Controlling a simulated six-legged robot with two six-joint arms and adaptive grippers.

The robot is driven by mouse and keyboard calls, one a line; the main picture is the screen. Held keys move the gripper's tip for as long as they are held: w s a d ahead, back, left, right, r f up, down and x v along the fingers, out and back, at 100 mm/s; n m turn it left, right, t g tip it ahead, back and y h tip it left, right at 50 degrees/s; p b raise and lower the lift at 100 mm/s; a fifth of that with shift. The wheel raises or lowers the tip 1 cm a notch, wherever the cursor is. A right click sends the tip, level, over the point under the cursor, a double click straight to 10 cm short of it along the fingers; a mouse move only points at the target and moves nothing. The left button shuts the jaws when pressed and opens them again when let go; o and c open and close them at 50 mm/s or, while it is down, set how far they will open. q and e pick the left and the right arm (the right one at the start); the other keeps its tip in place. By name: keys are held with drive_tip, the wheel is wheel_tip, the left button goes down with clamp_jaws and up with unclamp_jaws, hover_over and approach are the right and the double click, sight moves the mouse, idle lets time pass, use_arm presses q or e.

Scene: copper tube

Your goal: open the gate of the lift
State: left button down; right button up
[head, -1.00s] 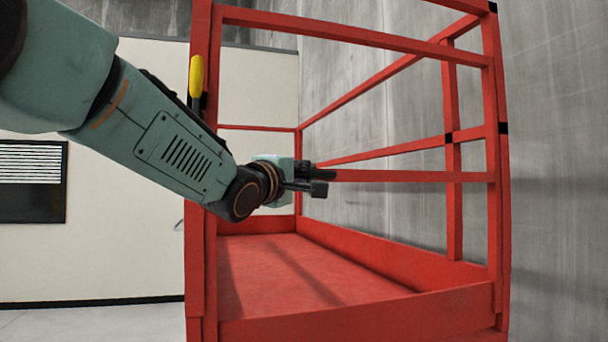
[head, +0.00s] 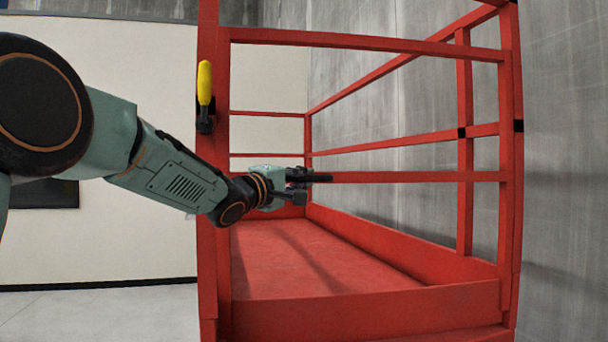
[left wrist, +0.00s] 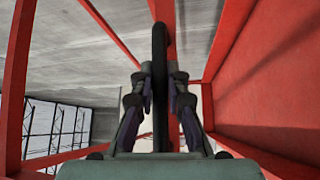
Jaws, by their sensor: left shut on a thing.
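The lift is a red cage with a floor and rails. Its front side, where the gate appears to be, has a top rail (head: 370,43) and a middle rail (head: 420,177) between two upright posts. A yellow handle (head: 204,83) stands upright on the left post. My left gripper (head: 308,184) is at the left part of the middle rail. In the left wrist view its fingers (left wrist: 160,110) are shut on either side of a black bar (left wrist: 160,60), with red rails behind it. The arm hides the rail's left end. My right gripper is not in view.
The red lift floor (head: 290,262) is empty, with a low red kick board (head: 370,312) along the front. A grey concrete wall (head: 565,150) stands close on the right. Pale wall panels (head: 110,80) and open grey floor (head: 100,315) lie on the left.

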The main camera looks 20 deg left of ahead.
use_arm(q)
drive_tip(key=shift+s+r, duration=0.1)
drive_tip(key=shift+r, duration=0.1)
drive_tip(key=c, duration=1.3)
unclamp_jaws()
drive_tip(key=shift+s+f, duration=0.1)
drive_tip(key=shift+c, duration=0.2)
drive_tip(key=shift+f, duration=0.1)
drive_tip(key=v, duration=1.2)
drive_tip(key=shift+d, duration=0.1)
